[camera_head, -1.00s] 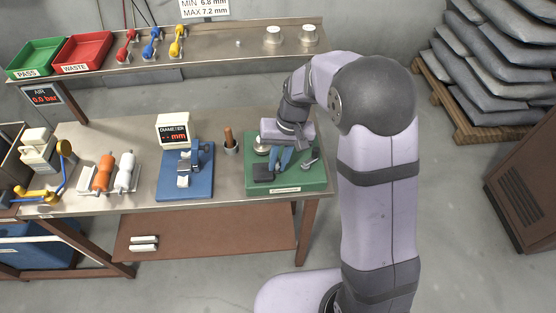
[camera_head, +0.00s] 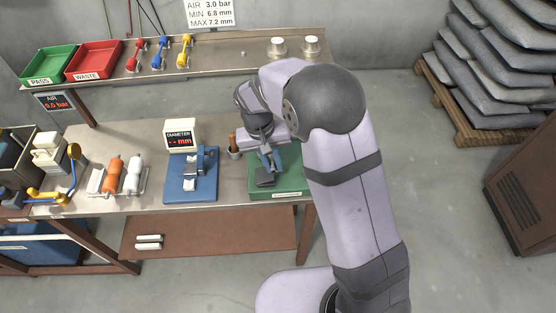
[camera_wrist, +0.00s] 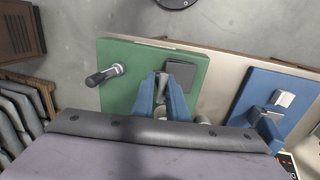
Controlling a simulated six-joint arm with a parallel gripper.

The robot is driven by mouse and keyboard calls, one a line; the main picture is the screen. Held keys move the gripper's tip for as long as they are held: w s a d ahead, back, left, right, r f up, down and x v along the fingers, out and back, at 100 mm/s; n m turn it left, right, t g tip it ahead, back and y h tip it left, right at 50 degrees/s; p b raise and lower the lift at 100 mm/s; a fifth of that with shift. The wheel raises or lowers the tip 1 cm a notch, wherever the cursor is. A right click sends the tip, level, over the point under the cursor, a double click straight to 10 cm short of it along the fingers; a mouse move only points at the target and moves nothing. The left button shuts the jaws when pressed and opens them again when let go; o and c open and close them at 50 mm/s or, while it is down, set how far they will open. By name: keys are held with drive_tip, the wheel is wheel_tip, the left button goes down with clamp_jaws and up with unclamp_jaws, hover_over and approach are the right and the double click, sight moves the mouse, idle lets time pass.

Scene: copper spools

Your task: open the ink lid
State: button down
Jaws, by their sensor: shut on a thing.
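My gripper (camera_head: 268,163) is low over the green station (camera_head: 291,188), its blue fingers pointing down beside a dark square pad (camera_head: 265,179). In the wrist view the two blue fingers (camera_wrist: 161,92) are close together above the green board (camera_wrist: 124,92), with a small grey piece between them. It appears to be the ink lid, but its outline is mostly covered by the fingers and gripper body. The dark pad (camera_wrist: 181,70) lies just beyond the fingertips. A crank with a black knob (camera_wrist: 104,76) stands on the board at the left.
A cup with a wooden-handled tool (camera_head: 233,146) stands close to the station's left. Further left is the blue diameter gauge (camera_head: 190,187), then orange and white spools (camera_head: 122,174). Two silver pots (camera_head: 294,47) sit on the back shelf. My arm hides the station's right side.

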sight(261, 175)
drive_tip(key=a+h, duration=0.2)
drive_tip(key=a+r+h, duration=0.1)
drive_tip(key=h, duration=0.1)
drive_tip(key=shift+w+a+r+h+b, duration=0.1)
drive_tip(key=shift+a+r+h+b, duration=0.1)
drive_tip(key=shift+a+h+b, duration=1.2)
drive_tip(key=shift+h+b, duration=0.15)
drive_tip(key=shift+h, duration=0.25)
drive_tip(key=shift+a+h+b, duration=1)
drive_tip(key=shift+h+b, duration=0.2)
drive_tip(key=shift+h, duration=0.2)
drive_tip(key=c, duration=1.7)
unclamp_jaws()
drive_tip(key=shift+a, duration=0.2)
drive_tip(key=shift+d, duration=0.1)
drive_tip(key=shift+d+r, duration=0.1)
wheel_tip(261, 175, up, 10)
drive_tip(key=p, duration=0.9)
